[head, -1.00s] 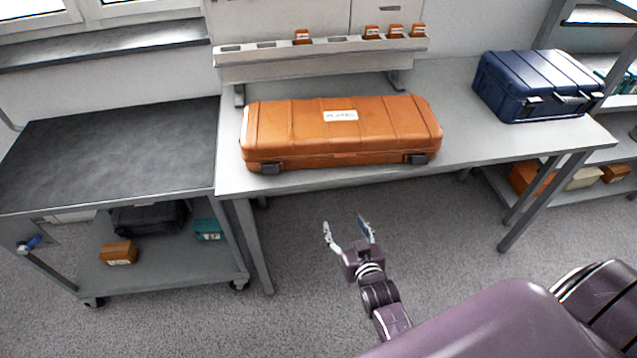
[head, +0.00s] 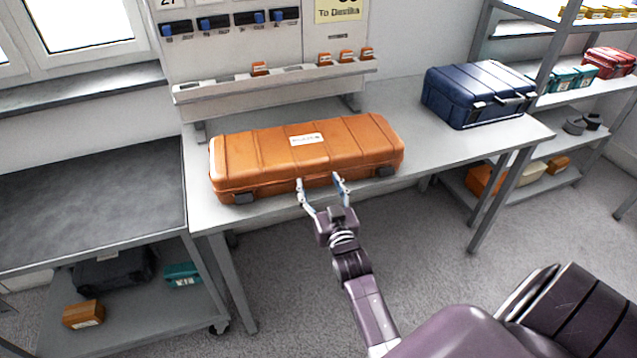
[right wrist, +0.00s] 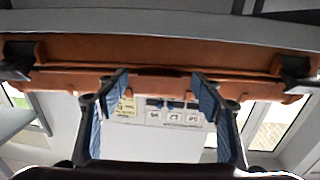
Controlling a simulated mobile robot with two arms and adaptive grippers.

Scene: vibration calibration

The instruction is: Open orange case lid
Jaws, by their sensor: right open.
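The orange case (head: 262,153) lies shut on the light grey table, with a white label on its lid and dark latches at both front corners. My right gripper (head: 321,183) is open at the middle of the case's front side, its fingertips close to the front edge; I cannot tell whether they touch. In the right wrist view, the two blue-padded fingers (right wrist: 158,88) are spread apart below the orange case (right wrist: 190,57), and its front spans the picture. A dark latch shows at each side there. My left gripper is not in view.
A dark blue case (head: 478,93) stands on the table's (head: 425,138) right part. A grey rack (head: 270,88) with small orange boxes is behind the orange case. A dark-topped cart (head: 90,195) adjoins on the left. Shelves stand at the right.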

